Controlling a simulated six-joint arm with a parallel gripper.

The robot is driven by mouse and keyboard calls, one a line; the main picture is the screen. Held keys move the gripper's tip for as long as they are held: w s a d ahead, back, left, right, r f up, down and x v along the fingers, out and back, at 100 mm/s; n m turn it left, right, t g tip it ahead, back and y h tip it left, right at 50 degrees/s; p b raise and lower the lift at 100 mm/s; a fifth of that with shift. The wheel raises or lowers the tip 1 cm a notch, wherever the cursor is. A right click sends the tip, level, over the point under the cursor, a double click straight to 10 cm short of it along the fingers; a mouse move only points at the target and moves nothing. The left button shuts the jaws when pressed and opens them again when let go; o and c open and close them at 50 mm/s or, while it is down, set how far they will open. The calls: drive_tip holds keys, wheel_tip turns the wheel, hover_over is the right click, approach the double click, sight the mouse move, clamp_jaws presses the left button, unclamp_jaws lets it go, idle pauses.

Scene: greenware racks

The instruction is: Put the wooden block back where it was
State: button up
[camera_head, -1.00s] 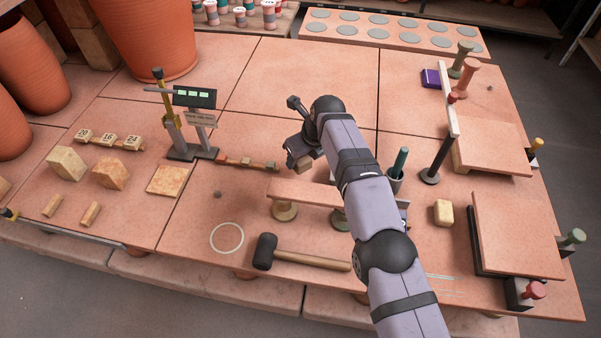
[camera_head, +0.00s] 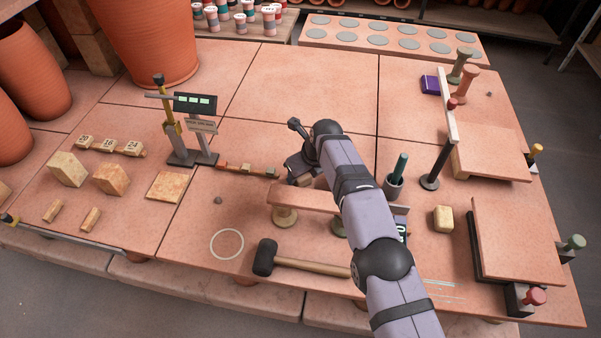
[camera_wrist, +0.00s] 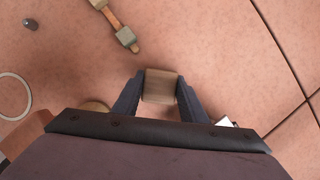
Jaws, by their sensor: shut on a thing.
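The wooden block (camera_wrist: 160,87) is held between the two fingers of my gripper (camera_wrist: 157,94) in the wrist view. My gripper is shut on it, with a finger against each side. In the head view my gripper (camera_head: 299,177) is low over the tiled table, just behind the raised plank (camera_head: 305,197). Only a small part of the block shows there, and I cannot tell whether it touches the table. A pale ring (camera_head: 227,243) marks the table front left of the gripper, with nothing inside it.
A strip with small blocks (camera_head: 247,168) lies left of my gripper. A mallet (camera_head: 300,263) lies in front of the plank. A cup with a green-handled tool (camera_head: 393,187) and a yellowish block (camera_head: 443,219) stand to the right. The table behind the gripper is clear.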

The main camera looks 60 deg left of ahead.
drive_tip(key=o, duration=1.2)
drive_tip(key=shift+c, duration=0.2)
drive_tip(key=shift+v, duration=0.8)
drive_tip(key=v, duration=1)
drive_tip(key=shift+r+b, duration=0.25)
drive_tip(key=shift+b, duration=0.1)
drive_tip(key=shift+d, duration=0.15)
